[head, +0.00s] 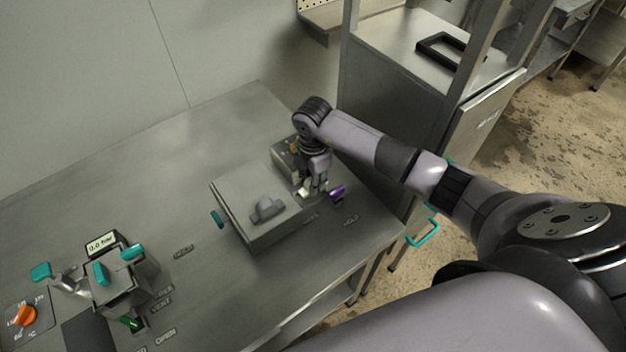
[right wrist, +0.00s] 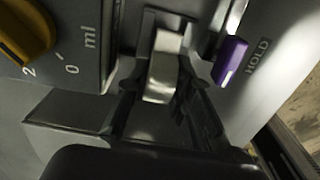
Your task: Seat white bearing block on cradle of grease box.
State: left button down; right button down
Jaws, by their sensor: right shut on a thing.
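My right gripper (head: 316,190) is low over the bench, in front of a small grey box with a dial. In the right wrist view its dark fingers (right wrist: 163,95) are shut on a pale, shiny piece, which I take for the white bearing block (right wrist: 164,62). A pale bit of it shows beside the fingers in the head view (head: 304,190). The small box (head: 284,153), likely the grease box, shows its "ml" face and yellow knob in the right wrist view (right wrist: 22,30). I cannot make out the cradle or whether the block touches it. My left gripper is out of view.
A wide lidded metal box (head: 237,196) stands just left of the gripper. A purple lever (head: 337,192) is close on the right, by a HOLD label. A pressure unit with teal handles (head: 118,275) stands at lower left. The bench's back left is clear.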

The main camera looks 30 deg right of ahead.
jog(key=shift+f, duration=0.2)
jog(key=shift+f, duration=0.25)
jog(key=shift+b, duration=0.3)
jog(key=shift+r, duration=0.2)
dwell(0.3)
jog(key=shift+f, duration=0.55)
dwell(0.9)
jog(key=c, duration=1.3)
grip_release()
jog(key=shift+o, duration=0.4)
